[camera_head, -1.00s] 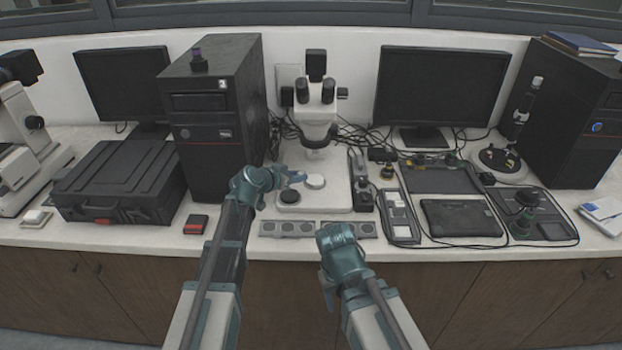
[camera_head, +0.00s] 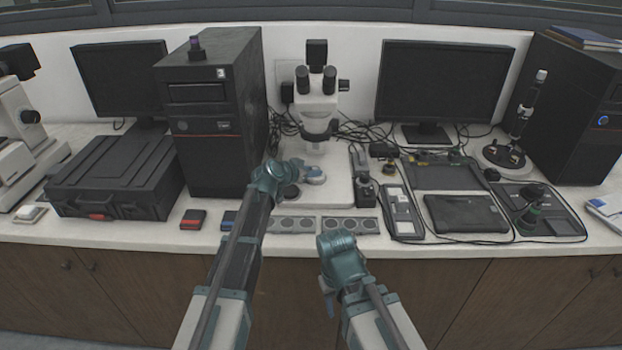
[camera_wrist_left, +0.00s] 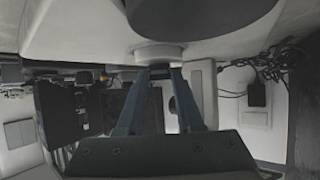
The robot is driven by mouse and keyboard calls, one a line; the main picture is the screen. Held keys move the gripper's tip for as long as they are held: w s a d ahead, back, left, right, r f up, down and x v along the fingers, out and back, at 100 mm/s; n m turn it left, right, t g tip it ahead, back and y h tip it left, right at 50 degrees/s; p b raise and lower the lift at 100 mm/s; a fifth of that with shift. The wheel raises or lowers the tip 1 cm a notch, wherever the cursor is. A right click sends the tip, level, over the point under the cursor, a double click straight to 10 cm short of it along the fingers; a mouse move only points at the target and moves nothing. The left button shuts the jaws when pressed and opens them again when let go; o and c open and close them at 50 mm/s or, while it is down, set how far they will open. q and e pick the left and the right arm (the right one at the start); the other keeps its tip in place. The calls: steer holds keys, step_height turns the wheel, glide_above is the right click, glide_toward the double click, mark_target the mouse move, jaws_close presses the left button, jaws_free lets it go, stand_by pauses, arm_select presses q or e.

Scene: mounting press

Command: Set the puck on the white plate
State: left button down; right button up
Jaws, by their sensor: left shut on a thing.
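My left gripper (camera_head: 312,174) is over the microscope base (camera_head: 335,195), at the white plate (camera_head: 316,181), which it partly covers. In the left wrist view the left fingers (camera_wrist_left: 159,72) are shut on a small greyish puck (camera_wrist_left: 158,66), mostly hidden between the tips. The tips are close to the pale round plate (camera_wrist_left: 160,53); I cannot tell whether the puck touches it. A black round plate (camera_head: 291,192) lies left of the white one. My right gripper (camera_head: 329,300) hangs down in front of the bench; its jaw opening is unclear.
The microscope head (camera_head: 317,100) stands just behind the plates. A tray with round wells (camera_head: 322,225) lies along the bench front. A black device (camera_head: 364,190) is at right of the base. A tall black computer (camera_head: 212,115) stands at left, with a red-and-black box (camera_head: 193,219) before it.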

arm_select(q)
steer(key=shift+f, duration=0.15)
steer(key=c, duration=1)
jaws_free()
steer(key=shift+f, duration=0.1)
steer(key=o, duration=0.4)
steer(key=shift+o, duration=0.2)
steer(key=shift+r, duration=0.2)
steer(key=p+v, duration=0.5)
steer(key=v, duration=0.5)
steer(key=shift+s+a+r, duration=0.1)
steer(key=shift+s+r, duration=0.05)
steer(key=shift+s, duration=0.1)
steer(key=shift+s+a+r+p, duration=0.25)
steer(key=shift+s+a+p, duration=0.2)
steer(key=shift+s+p, duration=0.1)
